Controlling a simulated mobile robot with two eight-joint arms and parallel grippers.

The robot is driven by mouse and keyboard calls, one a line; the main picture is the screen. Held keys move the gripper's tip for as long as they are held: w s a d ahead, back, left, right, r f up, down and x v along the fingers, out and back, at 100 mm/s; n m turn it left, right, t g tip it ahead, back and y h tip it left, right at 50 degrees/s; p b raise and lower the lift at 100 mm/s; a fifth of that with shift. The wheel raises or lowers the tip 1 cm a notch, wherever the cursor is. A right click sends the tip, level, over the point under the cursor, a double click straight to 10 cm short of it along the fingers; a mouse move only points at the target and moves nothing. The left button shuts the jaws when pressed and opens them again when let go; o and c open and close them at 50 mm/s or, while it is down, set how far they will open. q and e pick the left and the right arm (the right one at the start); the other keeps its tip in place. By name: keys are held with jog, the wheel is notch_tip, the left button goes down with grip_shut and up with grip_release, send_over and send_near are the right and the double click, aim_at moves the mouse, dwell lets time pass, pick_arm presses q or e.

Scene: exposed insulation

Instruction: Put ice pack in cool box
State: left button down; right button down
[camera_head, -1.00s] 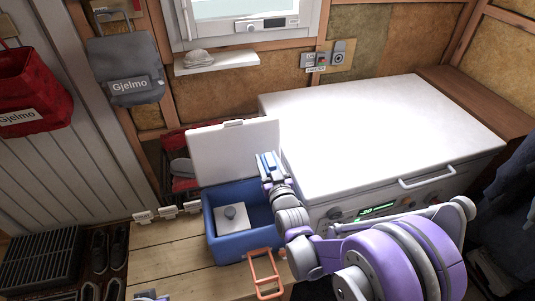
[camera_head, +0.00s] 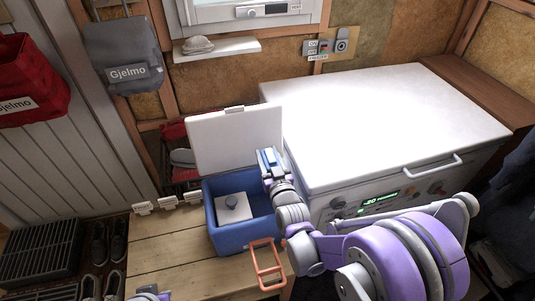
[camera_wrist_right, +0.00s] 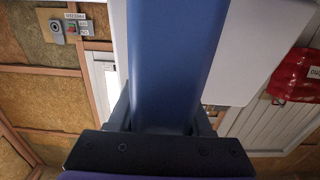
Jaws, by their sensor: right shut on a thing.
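The blue cool box (camera_head: 231,240) stands on the wooden bench with its white lid (camera_head: 233,138) raised. A white block with a grey knob (camera_head: 232,201) is inside it, at the left. My right gripper (camera_head: 268,159) is above the right side of the box and shut on the blue ice pack (camera_wrist_right: 170,62). In the right wrist view the ice pack stands long and flat between the fingers (camera_wrist_right: 165,118). In the head view the hand mostly hides it. A small part of my left arm (camera_head: 149,293) shows at the bottom edge; its fingers cannot be made out.
The white chest freezer (camera_head: 380,115) is closed, right of the box. An orange handle (camera_head: 266,266) sticks out at the box's front. Shoes and a black grate (camera_head: 42,250) lie at the left.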

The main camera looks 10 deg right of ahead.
notch_tip(320, 180, down, 2)
jog(key=shift+f+b, duration=0.1)
jog(key=shift+b, duration=0.55)
jog(key=shift+c, duration=1.2)
grip_release()
jog(key=shift+s, duration=0.1)
jog(key=s, duration=1)
jog(key=shift+s+d+b, duration=0.15)
jog(key=shift+s+b, duration=0.15)
jog(key=shift+b, duration=0.05)
